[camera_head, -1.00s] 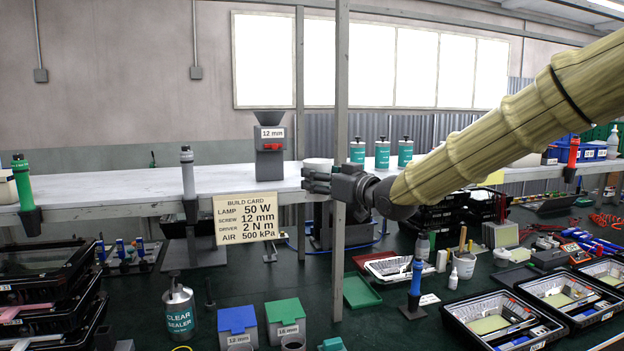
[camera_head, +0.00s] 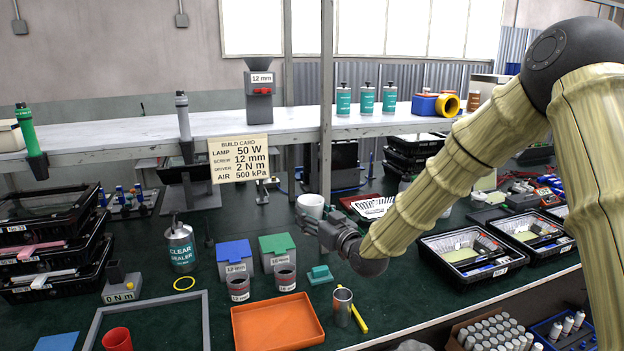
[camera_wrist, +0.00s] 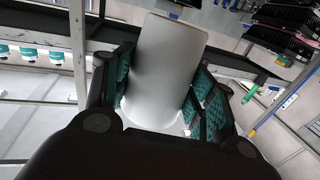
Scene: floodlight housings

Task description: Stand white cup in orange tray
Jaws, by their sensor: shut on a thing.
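The white cup (camera_head: 311,206) is held by my gripper (camera_head: 318,221) above the dark green bench. In the wrist view the white cup (camera_wrist: 163,68) sits between the two teal-padded fingers of my gripper (camera_wrist: 165,88), which press on its sides. The cup looks about upright in the head view. The orange tray (camera_head: 277,322) lies flat on the bench near the front edge, below and a little left of the gripper, and looks empty.
A grey frame (camera_head: 205,325) and a red cup (camera_head: 117,339) are left. A grey post (camera_head: 326,120) rises behind the gripper.

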